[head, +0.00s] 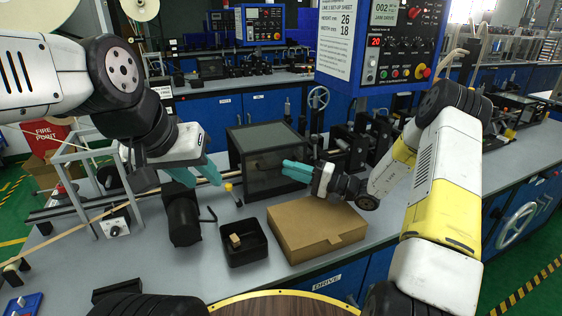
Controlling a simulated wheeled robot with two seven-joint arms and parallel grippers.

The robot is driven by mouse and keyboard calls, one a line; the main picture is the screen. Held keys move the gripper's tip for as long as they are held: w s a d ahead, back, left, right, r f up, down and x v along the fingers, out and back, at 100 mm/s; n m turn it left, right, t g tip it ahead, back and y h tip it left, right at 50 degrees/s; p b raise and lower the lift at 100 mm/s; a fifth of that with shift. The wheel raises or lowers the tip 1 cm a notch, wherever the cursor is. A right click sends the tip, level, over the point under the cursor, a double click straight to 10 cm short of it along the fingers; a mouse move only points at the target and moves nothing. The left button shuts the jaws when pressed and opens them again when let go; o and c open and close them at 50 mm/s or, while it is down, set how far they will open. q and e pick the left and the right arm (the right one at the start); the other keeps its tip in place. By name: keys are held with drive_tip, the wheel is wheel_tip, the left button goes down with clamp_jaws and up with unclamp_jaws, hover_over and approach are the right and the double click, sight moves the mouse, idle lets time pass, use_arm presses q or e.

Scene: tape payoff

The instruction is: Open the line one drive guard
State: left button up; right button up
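A dark box-shaped guard with see-through panels and a grey top (268,137) stands on the bench in the middle of the head view. It looks closed. I cannot make out a handle on it. My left gripper (196,175) has teal fingers spread apart and points down, left of the guard, with nothing visible between them. My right gripper (290,171) is in front of the guard's right part, its teal fingers close together and pointing left. I cannot tell whether it touches the guard. A "DRIVE" label (327,284) is on the blue bench front.
A cardboard box (316,228) lies below my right gripper. A black tray (262,246) with a small tan block stands beside it. A black motor-like unit (182,215) and a yellow-tipped lever (230,190) are near my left gripper. A control panel (404,40) hangs above right.

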sight(268, 159)
drive_tip(key=shift+x, duration=1.65)
clamp_jaws()
